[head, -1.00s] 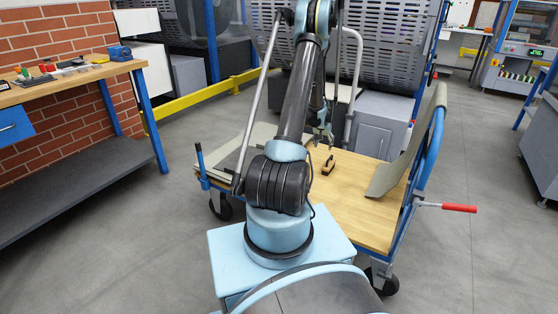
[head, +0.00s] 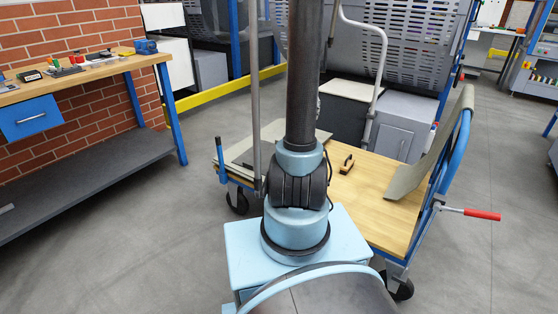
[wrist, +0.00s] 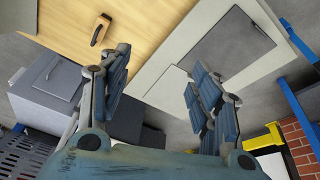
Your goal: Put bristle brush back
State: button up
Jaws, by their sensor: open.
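The bristle brush (head: 347,163) has a wooden body with a dark part. It lies on the wooden deck (head: 385,205) of the blue cart, just right of my arm in the head view. The wrist view shows the brush (wrist: 100,30) at upper left, on the same deck (wrist: 150,20). My gripper (wrist: 160,82) is open, with its two fingers wide apart and nothing between them. The brush is beyond the left finger and apart from it. In the head view my gripper is out of the picture.
Grey flat sheets (head: 262,145) lie at the cart's left end, and a bent grey sheet (head: 432,150) leans at its right end. A grey cabinet (head: 400,125) stands behind the cart. A workbench (head: 90,78) with small items stands at left. Open floor lies between.

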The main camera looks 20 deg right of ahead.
jog(key=s+a+r+n, duration=0.1)
jog(key=s+a+r, duration=0.1)
jog(key=s+a, duration=0.55)
jog(key=s+a+r+n, duration=0.2)
jog(key=s+a+r, duration=0.1)
jog(key=s+a, duration=0.4)
jog(key=s+a+f+n+y, duration=0.1)
jog(key=s+a+f, duration=0.2)
jog(key=s, duration=0.6)
jog(key=s+a+f+n, duration=0.1)
jog(key=s+a+f, duration=0.1)
jog(key=s, duration=0.6)
jog(key=shift+s+a+f+n+g+y, duration=0.3)
jog(key=shift+s+a+f+y, duration=0.1)
jog(key=shift+a, duration=0.15)
